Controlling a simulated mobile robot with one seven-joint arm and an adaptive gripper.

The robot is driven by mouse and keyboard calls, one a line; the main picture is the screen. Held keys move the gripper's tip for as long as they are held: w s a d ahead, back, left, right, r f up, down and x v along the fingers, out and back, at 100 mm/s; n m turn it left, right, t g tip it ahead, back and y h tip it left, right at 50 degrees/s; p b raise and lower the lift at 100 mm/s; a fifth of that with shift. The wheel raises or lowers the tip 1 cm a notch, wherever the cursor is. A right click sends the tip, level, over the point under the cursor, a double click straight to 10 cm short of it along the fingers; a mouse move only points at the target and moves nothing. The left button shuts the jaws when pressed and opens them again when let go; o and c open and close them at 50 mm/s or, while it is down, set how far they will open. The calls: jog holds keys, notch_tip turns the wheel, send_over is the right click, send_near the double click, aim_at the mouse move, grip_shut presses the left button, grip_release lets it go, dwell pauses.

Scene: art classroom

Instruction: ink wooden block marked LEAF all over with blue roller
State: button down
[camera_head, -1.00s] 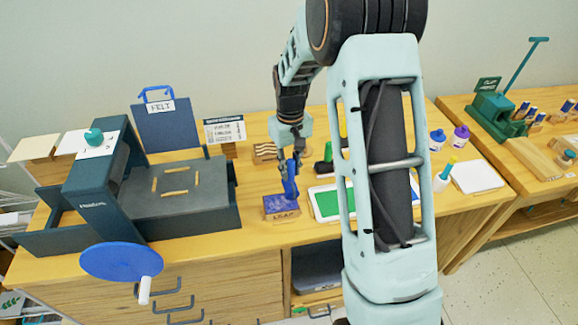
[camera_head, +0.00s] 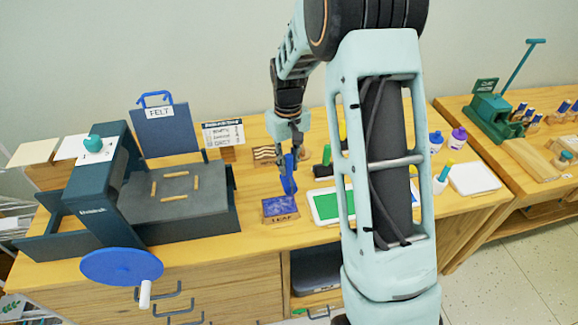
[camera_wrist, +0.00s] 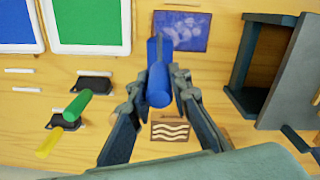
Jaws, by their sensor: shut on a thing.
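The wooden block marked LEAF (camera_head: 281,211) lies on the table right of the press, its label facing front. Its top is blue, with mottled paler patches in the wrist view (camera_wrist: 188,30). My gripper (camera_head: 290,152) is shut on the handle of the blue roller (camera_head: 289,187), which also shows in the wrist view (camera_wrist: 159,88). The roller is held steeply, its low end at the block's back right part. Whether it touches the block is hard to tell. The gripper's fingers (camera_wrist: 160,92) sit either side of the handle.
The dark press (camera_head: 190,208) with its blue wheel stands left of the block. A green ink tray (camera_head: 330,204) lies close on the right, beside a blue one (camera_wrist: 17,25). Behind are a wavy-line block (camera_head: 264,153) and a green roller (camera_wrist: 77,105).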

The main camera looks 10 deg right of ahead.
aim_at(288, 155)
jog(key=shift+r+p, duration=1.55)
jog(key=shift+r, duration=1.15)
